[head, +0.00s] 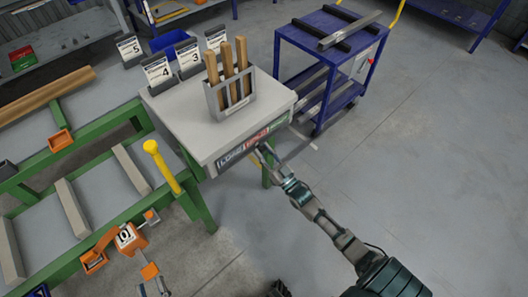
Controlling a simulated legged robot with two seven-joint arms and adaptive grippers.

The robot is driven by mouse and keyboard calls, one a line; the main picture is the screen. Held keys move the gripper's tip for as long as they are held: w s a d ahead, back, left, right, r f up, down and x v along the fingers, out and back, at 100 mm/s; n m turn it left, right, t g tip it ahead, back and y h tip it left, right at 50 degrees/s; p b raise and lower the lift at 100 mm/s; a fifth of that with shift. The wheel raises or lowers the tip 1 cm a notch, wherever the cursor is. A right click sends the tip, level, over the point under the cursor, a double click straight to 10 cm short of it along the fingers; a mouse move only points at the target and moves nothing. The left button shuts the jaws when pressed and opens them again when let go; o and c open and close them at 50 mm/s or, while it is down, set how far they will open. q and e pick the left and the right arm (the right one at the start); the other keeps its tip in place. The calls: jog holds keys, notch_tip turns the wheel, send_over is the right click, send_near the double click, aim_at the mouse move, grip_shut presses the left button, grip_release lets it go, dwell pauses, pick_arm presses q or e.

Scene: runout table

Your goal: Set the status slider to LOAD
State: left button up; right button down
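The status strip (231,160) runs along the front edge of the grey-topped stand (180,118). It has a dark LOAD label at the left, a red HOLD label (257,139) in the middle and a green label (280,123) at the right. My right gripper (262,153) is at the strip, just below and in front of the HOLD label. Its fingers are small here, and I cannot make out the slider knob or whether they touch it. A dark shape at the bottom edge (278,290) may be my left gripper, mostly cut off.
A grey holder (228,103) with wooden sticks and several number cards stand on the stand top. A green roller table (100,235) with a yellow-knobbed post (163,166) and an orange stop (128,238) is at left. A blue cart (290,40) stands behind. Right floor is clear.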

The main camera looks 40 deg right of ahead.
jog(key=shift+a, duration=0.1)
jog(key=a+p, duration=0.1)
jog(key=a, duration=0.2)
jog(key=a+p, duration=0.1)
jog(key=a, duration=0.3)
jog(key=a+p, duration=0.2)
jog(key=a, duration=0.1)
jog(key=shift+s+a, duration=0.4)
jog(key=shift+a, duration=0.2)
pick_arm(q)
notch_tip(320, 180, down, 9)
jog(key=s+a+g+y, duration=0.1)
jog(key=s+g+y, duration=0.1)
jog(key=g, duration=0.5)
jog(key=shift+a, duration=0.3)
pick_arm(e)
jog(key=shift+f, duration=0.1)
pick_arm(q)
jog(key=shift+s, duration=0.1)
pick_arm(e)
jog(key=c, duration=0.8)
grip_release()
jog(key=shift+c, duration=0.2)
pick_arm(q)
jog(key=shift+a, duration=0.2)
pick_arm(e)
jog(key=shift+a, duration=0.15)
jog(key=v, duration=1.2)
